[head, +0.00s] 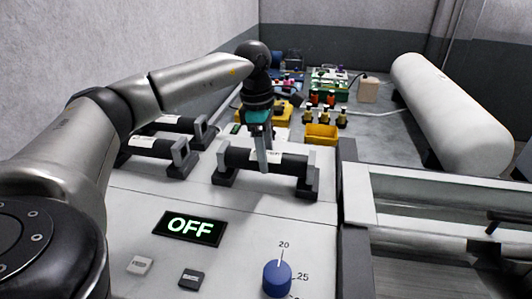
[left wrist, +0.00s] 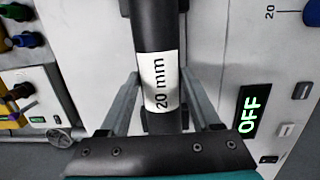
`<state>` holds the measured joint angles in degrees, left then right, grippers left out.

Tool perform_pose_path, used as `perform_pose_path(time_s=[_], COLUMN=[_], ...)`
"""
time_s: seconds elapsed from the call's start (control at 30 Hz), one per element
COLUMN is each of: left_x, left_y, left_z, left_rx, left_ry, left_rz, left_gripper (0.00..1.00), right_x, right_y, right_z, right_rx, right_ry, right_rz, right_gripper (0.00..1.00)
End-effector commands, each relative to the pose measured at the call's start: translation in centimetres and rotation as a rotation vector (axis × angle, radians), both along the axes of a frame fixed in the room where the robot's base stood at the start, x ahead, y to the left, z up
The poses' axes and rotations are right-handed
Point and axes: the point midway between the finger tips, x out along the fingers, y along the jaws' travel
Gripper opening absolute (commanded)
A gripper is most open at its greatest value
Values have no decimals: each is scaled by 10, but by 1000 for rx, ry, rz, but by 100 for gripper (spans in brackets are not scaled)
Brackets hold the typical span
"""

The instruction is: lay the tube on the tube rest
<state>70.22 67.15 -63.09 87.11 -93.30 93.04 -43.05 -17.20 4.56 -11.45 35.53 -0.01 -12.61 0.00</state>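A dark tube (head: 293,163) with a white label lies level between the two grey end blocks of a tube rest (head: 310,186) on the light machine top. In the left wrist view the tube (left wrist: 155,25) runs up and down, and its label reads "20 mm". My left gripper (head: 264,165) comes down from above at the tube's middle. Its fingers (left wrist: 159,88) are on either side of the labelled part, close against its edges, with no clear gap at the tips. The tube's underside, and whether it bears on the rest, is hidden. My right gripper is not in view.
Similar dark tubes on holders (head: 180,168) stand to the left. In front are a lit "OFF" display (head: 190,228), buttons and a blue knob (head: 277,278). A yellow bin (head: 321,134) and a white cylinder (head: 452,110) are behind. The top between rest and display is clear.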

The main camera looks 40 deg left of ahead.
Motion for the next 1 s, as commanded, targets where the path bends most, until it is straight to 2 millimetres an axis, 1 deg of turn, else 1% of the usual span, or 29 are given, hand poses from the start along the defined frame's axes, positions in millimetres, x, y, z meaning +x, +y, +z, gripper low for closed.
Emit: perform_pose_path(time_s=[0.03, 0.3, 0.33, 0.77, 1.0], left_x=[0, 0, 0, 0, 0], left_y=[0, 0, 0, 0, 0], left_z=[1, 1, 0, 0, 11], left_rx=[-1, 0, 0, 0, 0], left_ry=[-3, -1, -1, 1, 0], left_rz=[0, 0, 0, 0, 0], left_gripper=[66, 97, 99, 100, 100], right_x=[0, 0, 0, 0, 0], right_y=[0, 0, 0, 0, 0], right_z=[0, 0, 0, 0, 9], right_rx=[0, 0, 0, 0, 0], right_ry=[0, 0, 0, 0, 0], right_rz=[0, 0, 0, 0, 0], right_gripper=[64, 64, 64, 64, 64])
